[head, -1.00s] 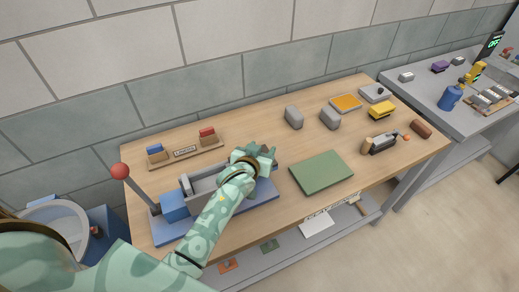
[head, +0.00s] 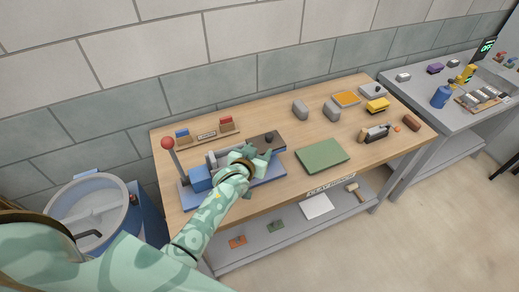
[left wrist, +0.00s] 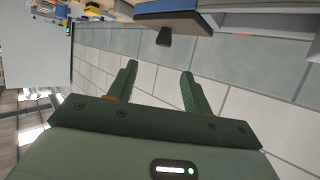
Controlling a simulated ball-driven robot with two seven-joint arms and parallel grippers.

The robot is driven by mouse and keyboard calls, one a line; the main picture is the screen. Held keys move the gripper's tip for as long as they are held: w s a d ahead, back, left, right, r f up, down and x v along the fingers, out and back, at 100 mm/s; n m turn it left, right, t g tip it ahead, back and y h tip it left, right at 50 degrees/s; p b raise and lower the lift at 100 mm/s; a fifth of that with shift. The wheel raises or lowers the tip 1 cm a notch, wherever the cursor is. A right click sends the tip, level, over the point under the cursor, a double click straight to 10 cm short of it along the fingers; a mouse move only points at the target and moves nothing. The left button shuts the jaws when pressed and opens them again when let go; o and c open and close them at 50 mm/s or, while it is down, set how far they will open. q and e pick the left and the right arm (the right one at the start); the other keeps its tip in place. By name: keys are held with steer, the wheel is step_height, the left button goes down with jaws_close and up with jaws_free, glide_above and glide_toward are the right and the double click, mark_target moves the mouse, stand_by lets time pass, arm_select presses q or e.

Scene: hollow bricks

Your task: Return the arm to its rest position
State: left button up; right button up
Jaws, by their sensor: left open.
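My left arm comes in from the lower left in the head view. Its gripper (head: 262,158) is over the front right part of the blue-based lever device (head: 200,180). In the left wrist view the two green fingers (left wrist: 159,70) stand apart with nothing between them. The device has a lever with a red ball (head: 167,143), a grey trough (head: 222,157) and a dark block with a knob (head: 266,140) at its right end. The arm hides part of the device. My right gripper does not show.
A blue bin (head: 147,220) stands left of the bench. A grey table (head: 425,115) stands to the right.

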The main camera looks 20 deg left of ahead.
arm_select(q)
steer(key=shift+s, duration=0.25)
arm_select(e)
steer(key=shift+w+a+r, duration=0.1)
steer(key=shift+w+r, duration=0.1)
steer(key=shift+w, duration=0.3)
